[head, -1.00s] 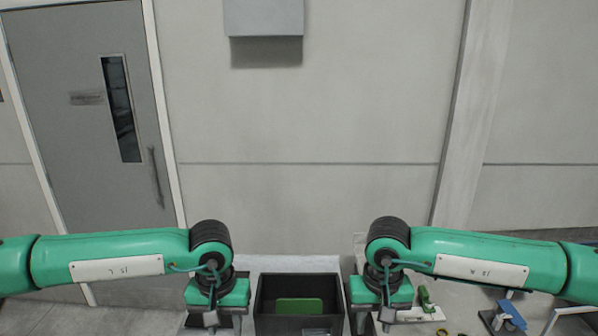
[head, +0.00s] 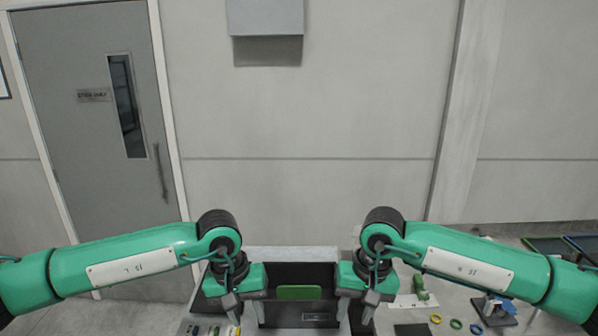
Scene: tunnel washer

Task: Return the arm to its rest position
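My two green arms reach in from the left and right sides of the head view, roughly mirrored. My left gripper (head: 246,311) points down at the left side of a dark box. My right gripper (head: 356,311) points down at the right side of the same box. The fingers of each gripper look apart, and I see nothing held between them. The lowest parts of the fingers are near the bottom of the picture, so contact with anything below is hard to tell.
The dark box (head: 300,273) holds a green piece (head: 299,293) between my grippers. At right are a green object (head: 421,287), small rings (head: 456,324), a blue-topped fixture (head: 492,305) and trays (head: 548,246). Small coloured items (head: 213,330) lie at lower left. A wall and grey door (head: 95,150) stand behind.

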